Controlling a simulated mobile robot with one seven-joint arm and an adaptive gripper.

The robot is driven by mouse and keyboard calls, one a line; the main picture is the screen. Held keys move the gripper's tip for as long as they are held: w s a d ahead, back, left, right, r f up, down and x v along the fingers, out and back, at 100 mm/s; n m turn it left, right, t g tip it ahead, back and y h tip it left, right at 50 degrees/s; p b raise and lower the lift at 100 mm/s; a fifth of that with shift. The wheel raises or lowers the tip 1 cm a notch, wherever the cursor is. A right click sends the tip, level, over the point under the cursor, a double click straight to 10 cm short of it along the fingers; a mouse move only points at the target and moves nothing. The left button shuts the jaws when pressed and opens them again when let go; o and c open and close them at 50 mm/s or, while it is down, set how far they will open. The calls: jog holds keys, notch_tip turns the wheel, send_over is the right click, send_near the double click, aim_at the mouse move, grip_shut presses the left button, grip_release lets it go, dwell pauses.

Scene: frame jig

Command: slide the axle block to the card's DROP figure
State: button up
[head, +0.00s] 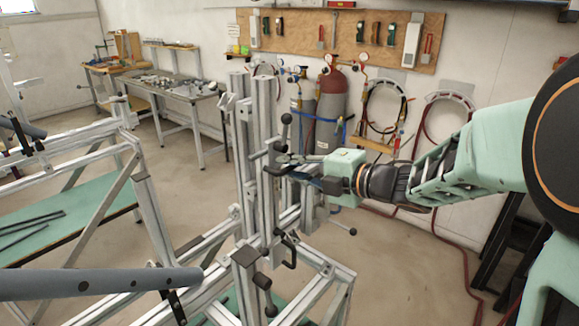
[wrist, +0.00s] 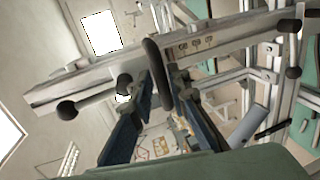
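My gripper (head: 290,170) reaches from the right to the upright columns of the metal frame jig. In the wrist view its two blue fingers (wrist: 164,88) stand on either side of a black handle (wrist: 153,58). The gap is narrow, and whether the fingers press on the handle cannot be told. The handle sits in front of a pale metal beam (wrist: 75,82) of the jig. Black levers and knobs cluster around the columns in the head view, and I cannot tell which part there is the axle block. The card and its DROP figure cannot be made out.
A black knob lever (wrist: 68,109) sticks out beside the left finger. The jig's upright columns (head: 264,115) rise close to my gripper, with a lower black handle (head: 289,250) below. A grey tube (head: 90,284) crosses the lower left. Gas cylinders (head: 331,105) stand behind.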

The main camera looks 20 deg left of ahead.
jog(key=v, duration=1.2)
